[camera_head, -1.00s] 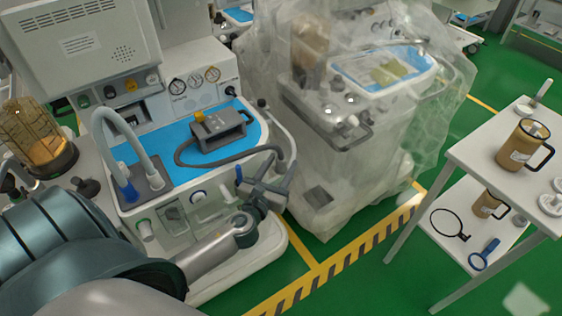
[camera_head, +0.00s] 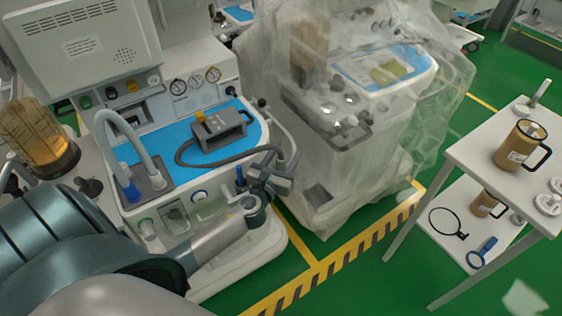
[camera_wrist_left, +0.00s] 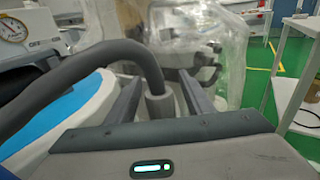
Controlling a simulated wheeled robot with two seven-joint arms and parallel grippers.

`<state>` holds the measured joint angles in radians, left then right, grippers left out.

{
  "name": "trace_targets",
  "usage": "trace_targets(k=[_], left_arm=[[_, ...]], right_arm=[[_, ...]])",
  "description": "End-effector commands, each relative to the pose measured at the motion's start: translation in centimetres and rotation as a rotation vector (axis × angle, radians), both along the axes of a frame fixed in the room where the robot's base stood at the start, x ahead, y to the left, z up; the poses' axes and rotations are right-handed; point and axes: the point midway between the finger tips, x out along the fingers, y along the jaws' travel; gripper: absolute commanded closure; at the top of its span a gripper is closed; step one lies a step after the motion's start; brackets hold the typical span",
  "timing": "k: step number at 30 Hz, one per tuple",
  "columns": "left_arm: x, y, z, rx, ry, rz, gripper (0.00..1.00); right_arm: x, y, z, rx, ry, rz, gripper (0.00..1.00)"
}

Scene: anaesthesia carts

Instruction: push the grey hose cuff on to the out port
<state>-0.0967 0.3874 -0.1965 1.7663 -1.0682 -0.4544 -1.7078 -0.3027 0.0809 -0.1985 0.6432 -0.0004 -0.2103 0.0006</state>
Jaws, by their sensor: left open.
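The grey hose (camera_head: 235,159) runs from a dark box on the blue mat, along the mat, and bends down at the machine's front right. Its end reaches my left gripper (camera_head: 274,170). In the left wrist view the hose (camera_wrist_left: 85,72) arches in from the left and drops into the grey cuff (camera_wrist_left: 160,103). The cuff stands between the two spread fingers of my left gripper (camera_wrist_left: 160,92), with a gap visible on each side. In the head view the gripper hides the cuff. I cannot make out the out port for sure. My right gripper is out of view.
The dark box (camera_head: 219,130) lies on the blue mat (camera_head: 165,147). A looped pale hose (camera_head: 107,125) stands left of it. A plastic-draped cart (camera_head: 340,175) is close on the right. A white table (camera_head: 480,158) with mugs stands farther right. Green floor lies between.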

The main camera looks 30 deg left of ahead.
Motion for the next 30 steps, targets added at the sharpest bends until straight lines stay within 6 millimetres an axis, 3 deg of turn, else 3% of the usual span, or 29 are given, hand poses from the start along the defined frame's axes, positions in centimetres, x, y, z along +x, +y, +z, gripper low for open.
trace_targets(k=[8, 13, 23, 30], left_arm=[[0.0, 0.0, 0.0, 0.0, 0.0, 0.0, 0.55], [0.0, 0.0, 0.0, 0.0, 0.0, 0.0, 0.96], [0.0, 0.0, 0.1, 0.0, -0.001, 0.0, 0.97], [0.0, 0.0, 1.9, 0.002, -0.003, -0.001, 0.97]], right_arm=[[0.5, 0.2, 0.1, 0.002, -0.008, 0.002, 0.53], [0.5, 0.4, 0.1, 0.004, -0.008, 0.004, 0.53], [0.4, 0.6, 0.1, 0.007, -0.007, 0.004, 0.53], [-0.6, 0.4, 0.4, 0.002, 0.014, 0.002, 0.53]])
